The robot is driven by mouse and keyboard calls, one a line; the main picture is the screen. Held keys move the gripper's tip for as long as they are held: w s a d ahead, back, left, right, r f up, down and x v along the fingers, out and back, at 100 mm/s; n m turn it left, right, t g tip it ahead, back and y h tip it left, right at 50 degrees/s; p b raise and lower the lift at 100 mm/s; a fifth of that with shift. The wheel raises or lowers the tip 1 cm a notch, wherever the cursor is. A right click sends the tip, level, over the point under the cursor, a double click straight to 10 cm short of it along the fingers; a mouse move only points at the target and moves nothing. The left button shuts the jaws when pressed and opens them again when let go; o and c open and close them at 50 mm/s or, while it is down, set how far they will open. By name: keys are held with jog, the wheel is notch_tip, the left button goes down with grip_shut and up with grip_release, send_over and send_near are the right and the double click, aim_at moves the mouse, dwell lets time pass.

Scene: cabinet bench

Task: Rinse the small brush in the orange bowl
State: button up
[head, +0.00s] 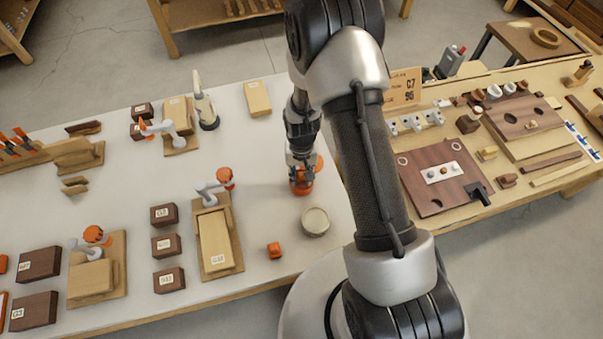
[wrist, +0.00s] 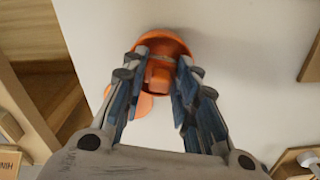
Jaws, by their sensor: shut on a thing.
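The orange bowl (head: 302,189) stands on the white bench top, left of my arm in the head view. It also shows in the wrist view (wrist: 172,38), below my fingers. My gripper (wrist: 160,72) is shut on a small orange piece with a pale band, which looks like the small brush (wrist: 159,76). The brush is over or inside the bowl; I cannot tell whether its lower end touches the bowl. In the head view my gripper (head: 300,160) points down at the bowl and hides part of it.
A round pale dish (head: 315,221) and a small orange block (head: 274,250) stand nearer on the bench. A wooden block (head: 257,98) lies behind. Wooden stands with small model arms (head: 214,240) are to the left. A brown board (head: 445,178) lies right of my arm.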

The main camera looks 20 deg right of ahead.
jog(key=shift+f, duration=0.15)
jog(key=shift+f+b, duration=0.3)
jog(key=shift+b, duration=0.05)
jog(key=shift+s+f+b, duration=0.35)
jog(key=shift+f+b, duration=0.1)
jog(key=shift+f, duration=0.05)
jog(key=shift+r, duration=0.15)
dwell(0.6)
jog(key=shift+s+f+b, duration=0.1)
jog(key=shift+f+b, duration=0.1)
jog(key=shift+b, duration=0.35)
dwell(3.4)
jog(key=shift+r, duration=0.15)
dwell(0.6)
jog(key=shift+w+r+p, duration=0.25)
jog(key=shift+r+p, duration=0.55)
jog(key=shift+r, duration=0.3)
jog(key=shift+w+r+p, duration=0.2)
jog(key=shift+r+p, duration=0.6)
jog(key=shift+r, duration=0.3)
